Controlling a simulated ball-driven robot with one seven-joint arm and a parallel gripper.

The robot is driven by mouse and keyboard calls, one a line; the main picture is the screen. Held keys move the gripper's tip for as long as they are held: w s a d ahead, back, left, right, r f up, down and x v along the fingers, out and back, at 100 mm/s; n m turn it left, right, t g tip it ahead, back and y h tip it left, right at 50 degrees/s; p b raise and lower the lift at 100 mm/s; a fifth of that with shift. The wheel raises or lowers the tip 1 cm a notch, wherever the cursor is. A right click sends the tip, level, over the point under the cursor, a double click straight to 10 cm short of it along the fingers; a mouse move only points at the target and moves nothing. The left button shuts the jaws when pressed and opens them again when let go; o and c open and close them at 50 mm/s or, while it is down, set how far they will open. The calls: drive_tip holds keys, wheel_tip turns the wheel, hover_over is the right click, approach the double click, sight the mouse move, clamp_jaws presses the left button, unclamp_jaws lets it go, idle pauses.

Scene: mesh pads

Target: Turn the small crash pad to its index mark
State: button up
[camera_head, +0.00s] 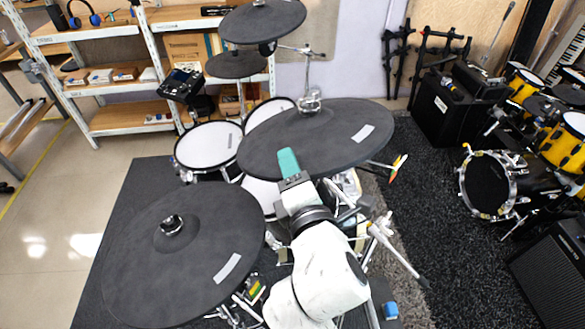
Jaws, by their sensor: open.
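Several dark round cymbal pads stand on the drum kit. The smallest-looking one (235,64) is at the upper middle, partly under a higher pad (275,22); I cannot tell for sure which is the small crash pad. A wide pad (325,135) at the centre has a white strip (362,133) near its right edge. The large front left pad (180,245) has a white strip (227,268) at its lower right. My gripper (289,160), with teal at its tip, shows over the centre pad's left half; contact cannot be told. Its jaws are open, and no held thing shows. No index mark is clearly identifiable.
White drum heads (208,145) sit behind the front pad. A metal stand arm (398,255) reaches out right of my arm. Shelves (105,32) stand at the back left, a yellow drum kit (530,85) at the right. Open floor (50,215) lies left.

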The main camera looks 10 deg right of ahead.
drive_tip(key=s+b, duration=0.2)
drive_tip(key=s, duration=0.8)
drive_tip(key=shift+s+d+r, duration=0.25)
drive_tip(key=shift+s+d, duration=0.1)
drive_tip(key=shift+d, duration=0.1)
drive_tip(key=shift+f, duration=0.1)
drive_tip(key=s+d+f+m+g+h, duration=0.2)
drive_tip(key=d+f+m+g, duration=0.2)
drive_tip(key=d+f+m, duration=0.3)
drive_tip(key=s+d+f+m+g+h, duration=0.15)
drive_tip(key=d+f+m+g, duration=0.35)
drive_tip(key=f, duration=0.5)
drive_tip(key=s+d+f+m+g+y, duration=0.1)
drive_tip(key=s+d+f+m+g, duration=0.2)
drive_tip(key=s+f+m, duration=0.2)
drive_tip(key=s+d+f+m+g+y, duration=0.1)
drive_tip(key=s+d+f+m+g, duration=0.3)
drive_tip(key=s, duration=0.7)
wheel_tip(320, 180, down, 2)
drive_tip(key=shift+s+d+f+m, duration=0.2)
drive_tip(key=shift+s+d+m, duration=0.1)
drive_tip(key=shift+m, duration=0.9)
drive_tip(key=shift+a, duration=0.1)
